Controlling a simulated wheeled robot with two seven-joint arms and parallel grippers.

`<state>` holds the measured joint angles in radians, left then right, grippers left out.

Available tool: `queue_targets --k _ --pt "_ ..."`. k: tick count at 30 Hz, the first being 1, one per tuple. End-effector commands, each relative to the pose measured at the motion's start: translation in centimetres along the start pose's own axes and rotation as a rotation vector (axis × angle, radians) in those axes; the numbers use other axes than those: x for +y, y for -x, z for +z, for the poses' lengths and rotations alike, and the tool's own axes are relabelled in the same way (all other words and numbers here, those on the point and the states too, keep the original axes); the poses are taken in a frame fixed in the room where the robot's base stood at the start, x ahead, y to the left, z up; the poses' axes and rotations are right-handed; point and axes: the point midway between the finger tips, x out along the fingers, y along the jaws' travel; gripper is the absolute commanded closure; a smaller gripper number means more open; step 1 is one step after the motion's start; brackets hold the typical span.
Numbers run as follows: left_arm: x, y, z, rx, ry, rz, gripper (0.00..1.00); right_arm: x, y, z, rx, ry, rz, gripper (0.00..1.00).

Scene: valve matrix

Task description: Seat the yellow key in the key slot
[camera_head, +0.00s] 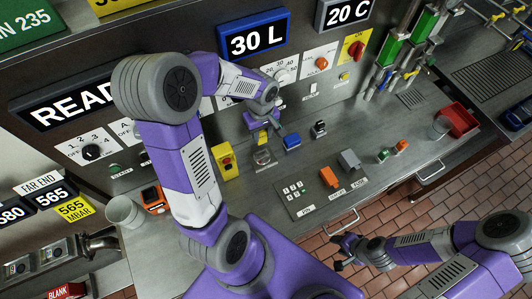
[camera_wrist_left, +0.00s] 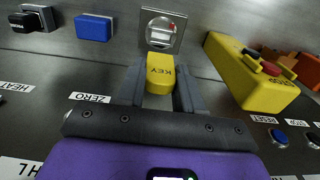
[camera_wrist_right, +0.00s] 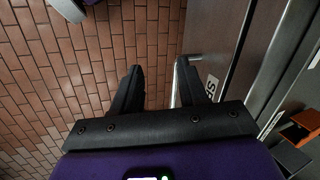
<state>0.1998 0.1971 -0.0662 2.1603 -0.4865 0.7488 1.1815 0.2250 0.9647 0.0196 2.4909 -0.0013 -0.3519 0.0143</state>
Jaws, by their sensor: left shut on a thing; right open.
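The yellow key (camera_wrist_left: 160,74), marked KEY, sits between the two fingers of my left gripper (camera_wrist_left: 158,92), which is shut on it. The key slot (camera_wrist_left: 161,29) is a round silver fitting with a small red mark on a square metal plate, just beyond the key in the left wrist view. The key's far end reaches near the plate's lower edge; I cannot tell whether they touch. My right gripper (camera_head: 345,250) is open and empty, beyond the counter's front edge.
A yellow box with a red button (camera_wrist_left: 252,73) stands right of the slot in the left wrist view. The right wrist view shows brick floor (camera_wrist_right: 50,90) and a cabinet front with a handle.

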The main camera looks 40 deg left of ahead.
Motion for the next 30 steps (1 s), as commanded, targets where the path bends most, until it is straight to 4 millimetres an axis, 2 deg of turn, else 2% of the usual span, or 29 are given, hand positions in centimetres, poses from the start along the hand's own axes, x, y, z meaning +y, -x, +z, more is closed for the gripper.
queue_targets --k 6,14,20,30 --pt "-0.2 -4.2 0.1 -0.004 0.000 -0.006 0.94 0.1 -0.3 0.0 0.000 0.000 0.000 0.57" --pt "-0.1 -6.5 0.0 -0.002 0.001 -0.004 0.94 0.2 -0.5 -0.1 0.001 0.000 0.000 0.57" --pt "-0.1 -9.3 0.1 -0.003 0.001 -0.005 0.94 0.3 -0.8 -0.1 0.001 0.000 0.000 0.57" --pt "-0.1 -9.8 0.0 -0.001 0.000 -0.001 0.94 0.4 -1.0 -0.1 0.001 0.000 0.000 0.57"
